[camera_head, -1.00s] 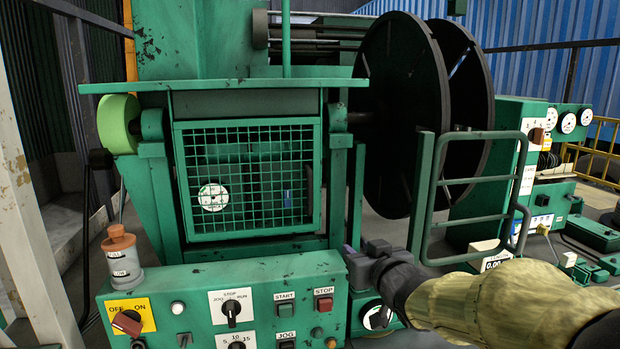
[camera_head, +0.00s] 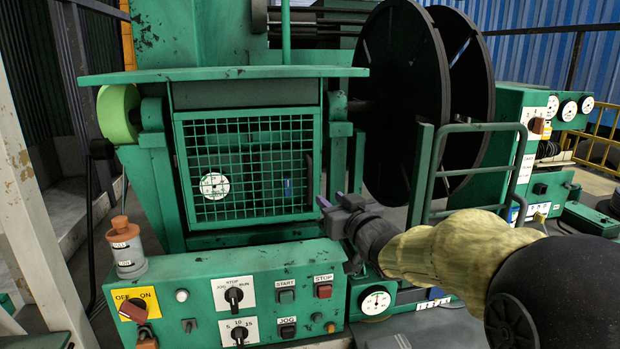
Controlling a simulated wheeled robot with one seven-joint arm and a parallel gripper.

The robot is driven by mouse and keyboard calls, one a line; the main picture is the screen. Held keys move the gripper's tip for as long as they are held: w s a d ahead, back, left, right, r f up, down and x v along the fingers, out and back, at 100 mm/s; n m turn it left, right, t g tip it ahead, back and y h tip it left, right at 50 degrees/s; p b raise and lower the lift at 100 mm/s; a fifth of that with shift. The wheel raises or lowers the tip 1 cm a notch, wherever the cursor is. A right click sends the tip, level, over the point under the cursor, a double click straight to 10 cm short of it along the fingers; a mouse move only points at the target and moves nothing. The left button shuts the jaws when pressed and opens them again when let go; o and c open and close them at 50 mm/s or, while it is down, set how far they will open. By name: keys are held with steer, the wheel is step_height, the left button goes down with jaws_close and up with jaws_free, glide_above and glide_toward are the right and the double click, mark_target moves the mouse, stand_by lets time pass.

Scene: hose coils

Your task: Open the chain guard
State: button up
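The chain guard (camera_head: 222,224), a green framed mesh panel, covers the opening in the front of the green machine and looks closed. A dark upright piece (camera_head: 308,176) shows at its right side; I cannot tell whether it is a handle. A white round dial (camera_head: 214,186) shows behind the mesh. My gripper (camera_head: 331,199) is at the guard's lower right corner, with its fingertips pointing up and left. The two fingertips look apart with nothing between them. I cannot tell whether one touches the frame.
A green control panel (camera_head: 262,267) with knobs and buttons stands below the guard. A green rail (camera_head: 478,127) and large black reel discs (camera_head: 400,110) stand to the right. A green ledge (camera_head: 225,73) juts out above the guard. An orange-capped container (camera_head: 126,250) stands at the panel's left.

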mark_target(311, 182)
steer(key=p+x, duration=0.4)
steer(key=x, duration=0.7)
steer(key=shift+w+a+r+p, duration=0.1)
steer(key=shift+w+p, duration=0.05)
steer(key=shift+p, duration=0.25)
steer(key=shift+w+a, duration=0.3)
steer(key=shift+w, duration=0.25)
jaws_close()
